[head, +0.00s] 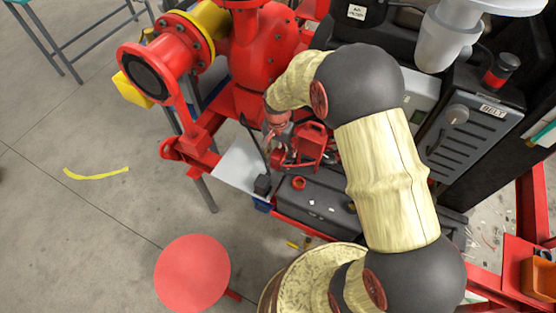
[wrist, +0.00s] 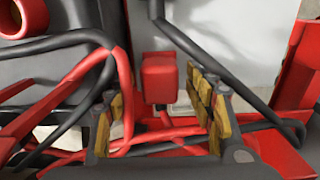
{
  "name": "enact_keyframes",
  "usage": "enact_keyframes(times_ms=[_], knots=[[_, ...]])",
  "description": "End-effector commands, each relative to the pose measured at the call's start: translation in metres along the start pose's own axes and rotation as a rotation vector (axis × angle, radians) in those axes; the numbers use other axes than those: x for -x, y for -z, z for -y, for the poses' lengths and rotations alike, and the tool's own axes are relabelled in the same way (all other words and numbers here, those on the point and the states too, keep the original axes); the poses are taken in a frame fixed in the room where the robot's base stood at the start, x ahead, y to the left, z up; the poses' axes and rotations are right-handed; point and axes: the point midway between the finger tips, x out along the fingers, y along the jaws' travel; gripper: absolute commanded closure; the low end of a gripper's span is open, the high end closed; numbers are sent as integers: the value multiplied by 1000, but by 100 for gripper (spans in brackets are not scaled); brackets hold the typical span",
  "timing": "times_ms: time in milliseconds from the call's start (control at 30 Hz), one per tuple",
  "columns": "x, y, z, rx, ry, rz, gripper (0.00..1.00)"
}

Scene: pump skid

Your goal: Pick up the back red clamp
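In the wrist view, my gripper (wrist: 157,100) is open, with its yellow-padded fingers wide apart. A red block-shaped piece (wrist: 158,78), which may be the back red clamp, shows between and beyond the fingers. I see no finger touching it. A red cable (wrist: 122,85) loops down past the left finger, and red strands cross below the block. In the head view, my arm reaches down to a cluster of red parts (head: 308,143) above a black case; the fingertips and a separate clamp cannot be made out there.
Black cables (wrist: 65,40) run on both sides of the fingers in the wrist view. A large red pump with a flanged pipe (head: 165,65) stands beside my arm. A pale plate (head: 240,165) and the black case (head: 325,205) lie below. Floor at left is mostly clear.

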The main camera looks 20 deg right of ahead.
Motion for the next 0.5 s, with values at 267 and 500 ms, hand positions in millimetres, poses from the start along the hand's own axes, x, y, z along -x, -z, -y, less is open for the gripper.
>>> enact_keyframes(times_ms=[267, 500], knots=[[0, 0, 0, 0, -1, 1, 64], [0, 0, 0, 0, -1, 1, 77]])
